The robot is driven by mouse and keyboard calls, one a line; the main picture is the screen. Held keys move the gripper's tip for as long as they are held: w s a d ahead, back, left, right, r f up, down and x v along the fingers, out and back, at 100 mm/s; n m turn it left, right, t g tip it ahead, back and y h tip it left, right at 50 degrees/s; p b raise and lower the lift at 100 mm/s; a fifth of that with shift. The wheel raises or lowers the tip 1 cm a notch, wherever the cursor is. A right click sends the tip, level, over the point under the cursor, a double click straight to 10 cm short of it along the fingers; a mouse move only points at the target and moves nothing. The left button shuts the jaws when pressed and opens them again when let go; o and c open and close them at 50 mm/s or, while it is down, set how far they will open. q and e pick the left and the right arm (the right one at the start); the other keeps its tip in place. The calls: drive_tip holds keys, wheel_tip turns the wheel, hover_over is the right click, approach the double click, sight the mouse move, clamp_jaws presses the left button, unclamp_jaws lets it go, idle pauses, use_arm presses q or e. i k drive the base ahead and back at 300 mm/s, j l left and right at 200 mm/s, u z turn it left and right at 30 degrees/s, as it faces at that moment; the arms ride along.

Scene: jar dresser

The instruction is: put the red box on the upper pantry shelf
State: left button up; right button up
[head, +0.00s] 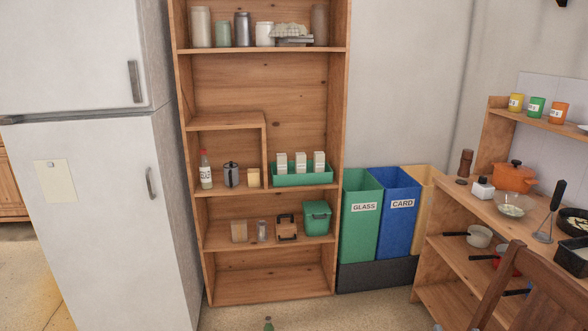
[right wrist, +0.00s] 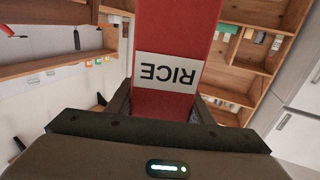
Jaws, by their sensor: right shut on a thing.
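The red box (right wrist: 176,25) has a white label reading RICE, which appears upside down in the right wrist view. My right gripper (right wrist: 161,105) is shut on it, with a finger on each side near the label. The box and my right gripper do not show in the head view. The tall wooden pantry (head: 265,85) stands in the middle of the head view. My left gripper is not in view.
Below the upper shelf is a wide bare space above a small raised wooden cubby (head: 225,121). A green tray (head: 300,180) holds white cartons. A fridge (head: 95,180) stands left; green (head: 361,225) and blue (head: 397,220) bins stand right. A chair (head: 530,290) is at lower right.

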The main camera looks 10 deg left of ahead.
sight(207, 122)
drive_tip(key=i+j+u, duration=0.2)
drive_tip(key=j+u, duration=0.15)
drive_tip(key=j, duration=0.2)
drive_tip(key=i+j+u, duration=0.35)
drive_tip(key=j, duration=0.15)
drive_tip(key=i+j+u, duration=0.45)
drive_tip(key=i+j, duration=0.7)
